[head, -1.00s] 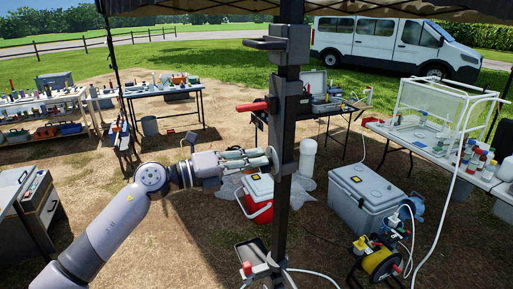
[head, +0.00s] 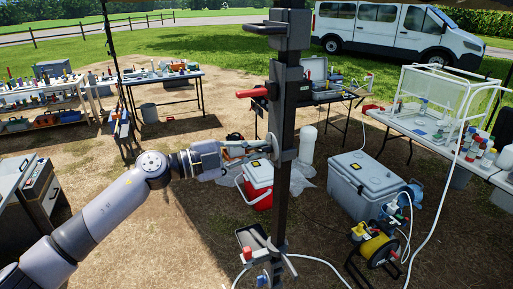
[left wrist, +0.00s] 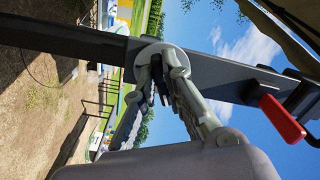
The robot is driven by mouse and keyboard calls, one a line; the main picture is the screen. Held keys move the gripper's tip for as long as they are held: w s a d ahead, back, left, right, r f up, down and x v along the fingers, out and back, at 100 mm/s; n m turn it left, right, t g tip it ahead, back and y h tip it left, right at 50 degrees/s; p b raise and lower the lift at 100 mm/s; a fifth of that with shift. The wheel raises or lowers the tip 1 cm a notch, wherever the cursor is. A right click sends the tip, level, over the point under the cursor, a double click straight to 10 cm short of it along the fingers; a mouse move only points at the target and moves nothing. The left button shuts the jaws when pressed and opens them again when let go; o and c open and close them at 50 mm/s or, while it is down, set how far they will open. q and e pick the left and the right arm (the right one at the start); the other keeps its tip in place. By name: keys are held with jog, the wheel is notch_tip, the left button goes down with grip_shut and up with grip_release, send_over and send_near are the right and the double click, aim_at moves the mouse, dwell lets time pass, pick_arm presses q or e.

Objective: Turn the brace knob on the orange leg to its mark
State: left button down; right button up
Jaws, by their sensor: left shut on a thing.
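A dark upright leg (head: 284,115) stands in front of me in the head view; I see no orange on it. A round pale grey knob (head: 274,146) sits on the leg's side, below a red lever (head: 252,93). My left gripper (head: 266,146) reaches in from the left, shut on the knob. In the left wrist view the knob (left wrist: 172,53) lies between the fingertips of the gripper (left wrist: 163,75), against the dark leg (left wrist: 225,76). The red lever (left wrist: 282,119) is at the right there. I cannot make out a mark. My right gripper is not in view.
A red cooler with a white lid (head: 258,174) and a large grey cooler (head: 365,188) stand on the ground behind the leg. A yellow hose reel (head: 378,248) is at the lower right. Tables with equipment stand behind. Bare ground lies around my left arm.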

pick_arm(q)
jog(key=n, duration=1.2)
jog(key=shift+s+d+f+n, duration=0.1)
jog(key=shift+s+f+n, duration=0.2)
jog(key=shift+s, duration=0.05)
jog(key=c, duration=1.6)
grip_release()
jog(key=v, duration=1.2)
